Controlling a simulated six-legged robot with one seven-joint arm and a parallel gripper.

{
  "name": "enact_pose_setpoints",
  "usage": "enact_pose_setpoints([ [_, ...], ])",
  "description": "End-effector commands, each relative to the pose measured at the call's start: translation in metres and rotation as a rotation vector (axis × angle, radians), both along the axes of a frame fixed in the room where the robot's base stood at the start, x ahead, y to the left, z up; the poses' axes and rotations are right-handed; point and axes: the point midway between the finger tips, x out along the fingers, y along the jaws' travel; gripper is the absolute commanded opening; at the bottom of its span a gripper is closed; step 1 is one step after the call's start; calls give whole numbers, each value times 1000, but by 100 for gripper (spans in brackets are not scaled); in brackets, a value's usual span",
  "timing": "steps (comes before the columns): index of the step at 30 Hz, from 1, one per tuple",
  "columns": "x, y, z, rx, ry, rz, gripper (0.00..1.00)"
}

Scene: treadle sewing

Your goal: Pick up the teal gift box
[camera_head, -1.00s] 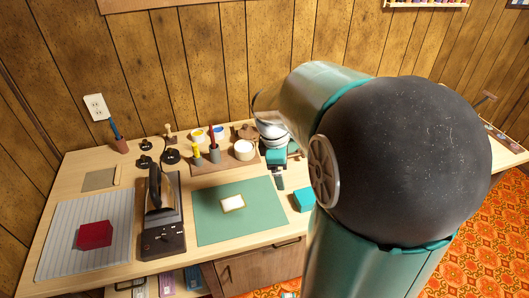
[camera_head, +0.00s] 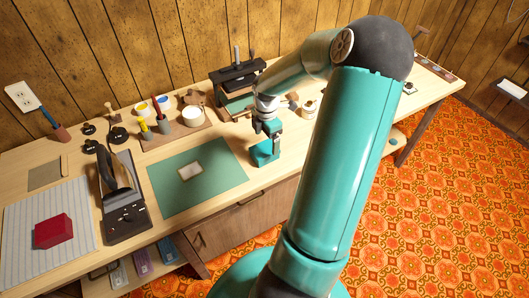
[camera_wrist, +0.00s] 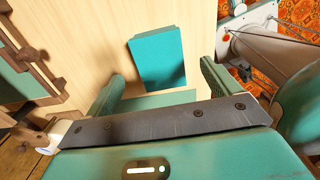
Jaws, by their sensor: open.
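The teal gift box (camera_head: 263,154) sits on the wooden tabletop, just right of the green cutting mat, near the front edge. My gripper (camera_head: 272,138) is close above and behind it in the head view, partly overlapping it. In the wrist view the box (camera_wrist: 160,57) lies ahead of my open gripper (camera_wrist: 163,74), between the lines of its two green fingers. The fingers are apart and hold nothing. The box looks slightly turned relative to the fingers. Whether the fingertips have reached the height of the box is hard to tell.
The green cutting mat (camera_head: 218,184) bears a small pale card (camera_head: 190,171). A dark press (camera_head: 237,80) stands behind my gripper. A red box (camera_head: 53,231) lies on a striped cloth at the left. The tabletop right of the teal box is clear.

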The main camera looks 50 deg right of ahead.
Motion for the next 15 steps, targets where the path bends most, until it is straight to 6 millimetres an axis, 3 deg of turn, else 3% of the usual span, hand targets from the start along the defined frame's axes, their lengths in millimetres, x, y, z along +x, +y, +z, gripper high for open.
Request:
enact_pose_setpoints([
  [15,3,7,-57,0,-1,0,89],
])
